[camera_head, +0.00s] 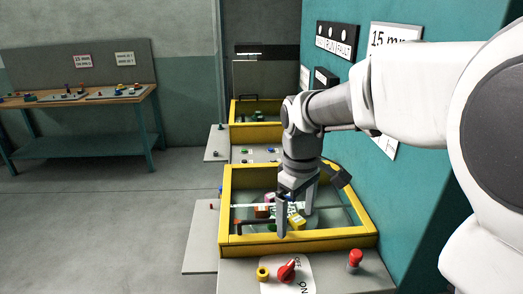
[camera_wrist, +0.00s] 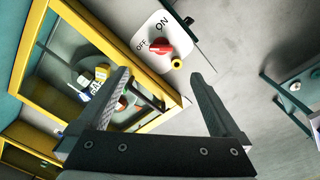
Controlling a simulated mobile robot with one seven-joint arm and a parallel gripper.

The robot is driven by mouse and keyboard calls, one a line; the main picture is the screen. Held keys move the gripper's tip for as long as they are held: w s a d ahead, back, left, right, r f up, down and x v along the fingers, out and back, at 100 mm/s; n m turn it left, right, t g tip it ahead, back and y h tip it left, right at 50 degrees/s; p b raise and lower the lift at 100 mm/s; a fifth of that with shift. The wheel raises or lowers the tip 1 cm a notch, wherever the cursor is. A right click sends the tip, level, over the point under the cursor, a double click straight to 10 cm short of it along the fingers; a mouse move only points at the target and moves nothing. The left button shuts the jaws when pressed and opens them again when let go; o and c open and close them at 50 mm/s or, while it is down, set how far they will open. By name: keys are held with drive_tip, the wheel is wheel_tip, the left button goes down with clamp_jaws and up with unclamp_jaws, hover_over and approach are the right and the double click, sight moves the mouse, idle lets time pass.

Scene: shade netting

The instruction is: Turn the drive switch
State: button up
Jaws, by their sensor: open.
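The drive switch (camera_head: 287,270) is a red knob on a white plate marked OFF and ON, on the grey ledge in front of the near yellow-framed box. Its upper end lies by the OFF mark in the head view. In the wrist view the red knob (camera_wrist: 159,48) shows whole, with OFF to its left and ON above. My gripper (camera_head: 296,218) points down over the yellow-framed box, behind the switch and apart from it. In the wrist view the gripper (camera_wrist: 160,80) has its fingers wide apart with nothing between them.
A yellow ring-shaped fitting (camera_head: 263,273) sits beside the switch. A red button (camera_head: 355,260) stands at right on the ledge. The yellow frame (camera_head: 300,243) rises behind the ledge. A teal wall (camera_head: 430,190) bounds the right. A workbench (camera_head: 80,97) stands far left.

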sight(287, 267)
drive_tip(key=shift+n+g, duration=0.3)
drive_tip(key=shift+n, duration=0.2)
drive_tip(key=f, duration=0.6)
drive_tip(key=w+f, duration=0.1)
drive_tip(key=f, duration=1.1)
drive_tip(key=shift+w+a+f, duration=0.3)
drive_tip(key=shift+w+a, duration=0.05)
drive_tip(key=shift+c, duration=0.3)
drive_tip(key=c, duration=1.2)
